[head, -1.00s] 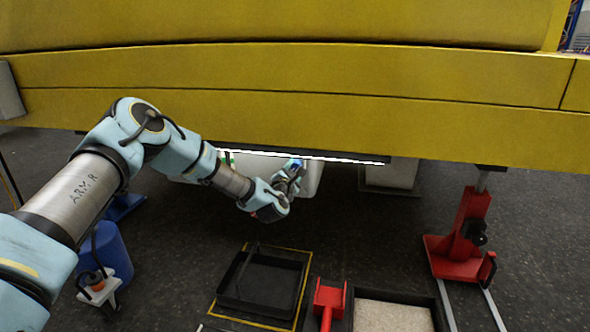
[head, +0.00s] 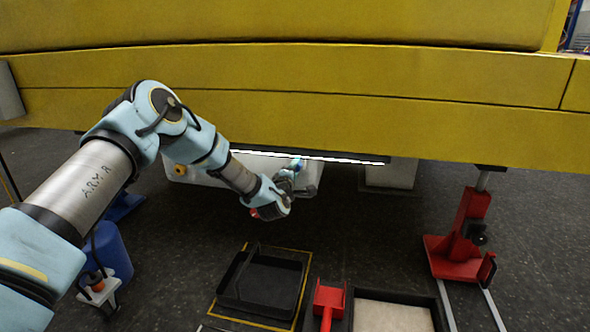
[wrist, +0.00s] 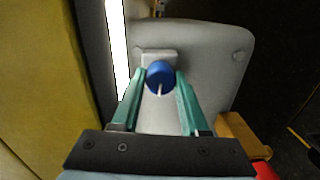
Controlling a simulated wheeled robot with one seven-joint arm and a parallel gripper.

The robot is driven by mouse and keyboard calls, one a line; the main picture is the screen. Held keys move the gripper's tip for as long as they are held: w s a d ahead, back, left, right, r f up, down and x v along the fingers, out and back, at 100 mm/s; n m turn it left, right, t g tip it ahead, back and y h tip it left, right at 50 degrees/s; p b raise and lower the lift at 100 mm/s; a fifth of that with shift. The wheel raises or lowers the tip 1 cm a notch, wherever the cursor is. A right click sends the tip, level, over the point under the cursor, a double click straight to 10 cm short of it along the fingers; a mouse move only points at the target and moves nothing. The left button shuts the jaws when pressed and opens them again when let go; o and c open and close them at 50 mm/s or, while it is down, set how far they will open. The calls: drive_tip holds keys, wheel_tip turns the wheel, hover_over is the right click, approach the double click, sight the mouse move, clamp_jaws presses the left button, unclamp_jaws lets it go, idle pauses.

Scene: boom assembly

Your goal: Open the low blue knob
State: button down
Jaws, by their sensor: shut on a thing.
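The blue knob (wrist: 160,76) is round, with a pale pointer mark on its face. It sits on a light grey housing (wrist: 215,60) in the wrist view. My gripper (wrist: 161,85) has its two green fingers on either side of the knob and is shut on it. In the head view my gripper (head: 287,180) is under the yellow boom, in front of the pale housing (head: 308,180). The knob itself is hard to make out there.
The yellow boom (head: 350,120) spans above, with a bright light strip (head: 340,160) along its underside. A red jack stand (head: 465,235) stands at right. A black tray (head: 262,280) and a red tool (head: 328,300) lie on the floor in front. A blue cylinder (head: 108,250) stands at left.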

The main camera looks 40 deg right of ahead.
drive_tip(key=m, duration=1.1)
drive_tip(key=m+t, duration=0.1)
drive_tip(key=m, duration=1)
drive_tip(key=shift+f, duration=0.2)
idle(0.4)
drive_tip(key=shift+c, duration=2.1)
unclamp_jaws()
drive_tip(key=shift+r, duration=0.1)
drive_tip(key=p+v, duration=0.1)
drive_tip(key=v, duration=1)
drive_tip(key=shift+p, duration=0.3)
